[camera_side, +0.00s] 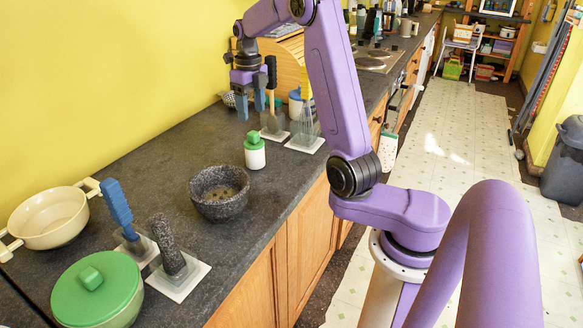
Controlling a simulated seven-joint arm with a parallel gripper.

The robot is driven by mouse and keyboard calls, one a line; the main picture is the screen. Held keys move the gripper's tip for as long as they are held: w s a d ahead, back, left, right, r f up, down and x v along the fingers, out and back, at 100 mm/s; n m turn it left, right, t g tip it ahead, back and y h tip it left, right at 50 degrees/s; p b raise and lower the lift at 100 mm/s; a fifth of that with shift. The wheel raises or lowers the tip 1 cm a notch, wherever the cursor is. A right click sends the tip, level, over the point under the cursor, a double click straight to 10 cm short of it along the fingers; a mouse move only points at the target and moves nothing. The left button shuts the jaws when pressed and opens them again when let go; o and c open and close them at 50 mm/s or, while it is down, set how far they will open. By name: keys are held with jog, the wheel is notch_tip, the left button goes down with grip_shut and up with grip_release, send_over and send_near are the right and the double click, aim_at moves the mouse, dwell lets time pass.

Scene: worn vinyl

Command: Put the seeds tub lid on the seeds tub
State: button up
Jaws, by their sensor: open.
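A small white tub (255,159), which I take to be the seeds tub, stands upright on the dark worktop near the middle of the view. A green lid with a knob (254,141) rests on its top and looks level; I cannot tell whether it is fully seated. My gripper (251,107) points down with its blue-grey fingers apart and empty. In the picture it is above the tub and clear of the lid.
A stone mortar (220,207) stands front-left of the tub. Utensils on white stands (305,145) are behind and right. A cream pot (52,235), blue brush (116,203), pestle (165,245) and green-lidded pot (97,290) fill the left. The worktop left of the tub is clear.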

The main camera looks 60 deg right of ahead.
jog(key=shift+r, duration=0.4)
jog(key=shift+r, duration=0.1)
notch_tip(320, 180, up, 16)
jog(key=a+f+n, duration=0.3)
jog(key=a+n, duration=0.9)
jog(key=n, duration=0.1)
jog(key=s+a+f+n, duration=0.6)
jog(key=s+n, duration=0.3)
jog(key=n, duration=0.3)
jog(key=s+a+f+n, duration=0.5)
jog(key=s+a+n, duration=0.2)
jog(key=s+n, duration=0.45)
jog(key=s+d+f+n, duration=0.3)
jog(key=s+f+n, duration=0.3)
jog(key=s+n, duration=0.4)
jog(key=n, duration=0.3)
jog(key=shift+s, duration=0.4)
